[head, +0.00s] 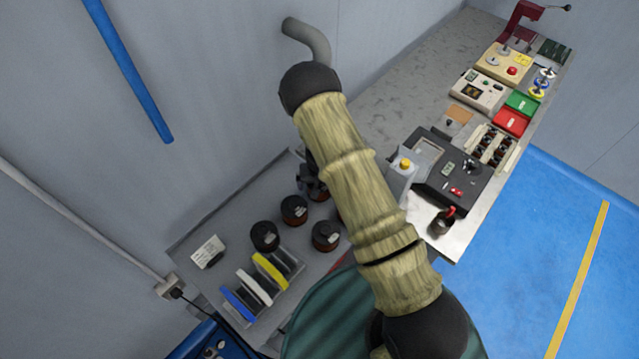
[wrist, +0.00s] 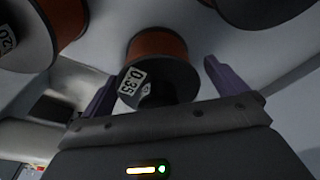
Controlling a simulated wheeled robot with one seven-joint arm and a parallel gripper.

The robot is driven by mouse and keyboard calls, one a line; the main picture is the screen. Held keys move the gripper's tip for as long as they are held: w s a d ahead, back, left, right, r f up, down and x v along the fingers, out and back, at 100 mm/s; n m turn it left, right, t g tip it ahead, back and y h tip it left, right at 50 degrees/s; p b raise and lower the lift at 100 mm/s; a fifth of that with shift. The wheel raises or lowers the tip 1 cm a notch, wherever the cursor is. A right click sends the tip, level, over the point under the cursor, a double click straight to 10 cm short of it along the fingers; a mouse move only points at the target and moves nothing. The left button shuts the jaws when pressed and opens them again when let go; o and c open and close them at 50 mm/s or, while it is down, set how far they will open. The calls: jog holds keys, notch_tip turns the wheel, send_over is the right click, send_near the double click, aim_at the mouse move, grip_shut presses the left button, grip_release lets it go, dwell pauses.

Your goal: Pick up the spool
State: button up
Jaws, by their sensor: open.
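In the wrist view, a spool (wrist: 158,52) with copper-brown winding, dark flanges and a white label reading 0.35 is ahead of my gripper (wrist: 159,72). My gripper is open, with one purple finger on each side of the spool's near end. I see a gap on both sides, and no finger is closed on it. In the head view, several dark spools stand on the grey bench, including one at the front (head: 327,235) and one further back (head: 293,209). My arm hides part of this area, and I cannot tell which spool there is the 0.35 one.
More spools flank the wrist view, at upper left (wrist: 35,30) and upper right (wrist: 265,8). In the head view, a rack with blue, white and yellow pieces (head: 290,262) and a small white card (head: 208,250) are close by. The winder (head: 450,175) is to the right.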

jog(key=shift+w+f, duration=0.1)
jog(key=shift+d, duration=0.25)
jog(key=shift+s+a, duration=0.2)
jog(key=shift+a, duration=0.2)
jog(key=shift+d, duration=0.2)
jog(key=c, duration=1.5)
